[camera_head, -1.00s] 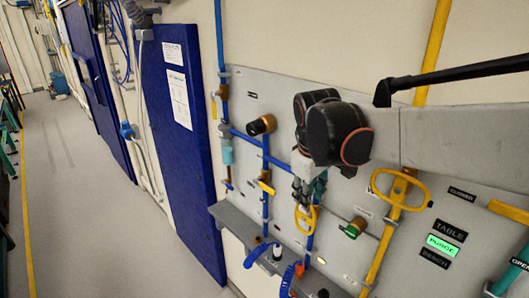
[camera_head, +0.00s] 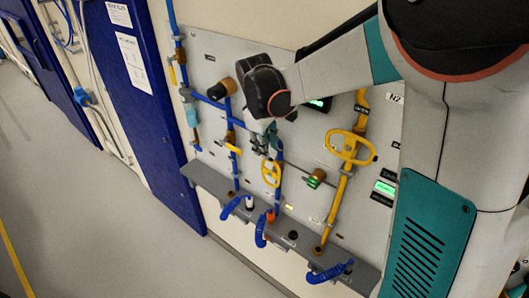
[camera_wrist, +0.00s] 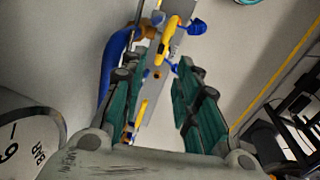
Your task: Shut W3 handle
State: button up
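No W3 label is readable, so I cannot tell which handle is W3. On the blue pipes of the grey wall panel are a yellow lever (camera_head: 233,149) and a yellow oval handwheel (camera_head: 271,174). My gripper (camera_head: 264,143) is in front of the panel, just above the oval handwheel in the head view. In the wrist view my gripper (camera_wrist: 165,65) has its teal fingers apart with nothing clamped between them. A yellow handle (camera_wrist: 169,42) shows in the gap beyond the fingertips; whether it touches them is unclear.
A larger yellow handwheel (camera_head: 351,148) sits on a yellow pipe to the right. A green handle (camera_head: 316,179) is between the two handwheels. A grey shelf (camera_head: 215,184) with blue coiled hoses (camera_head: 262,230) juts out below. The floor (camera_head: 90,200) at left is clear.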

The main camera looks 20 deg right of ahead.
aim_at(267, 161)
jog(key=f, duration=0.5)
jog(key=shift+w+d+f, duration=0.3)
jog(key=shift+d+f, duration=0.05)
jog(key=shift+d, duration=0.05)
grip_shut()
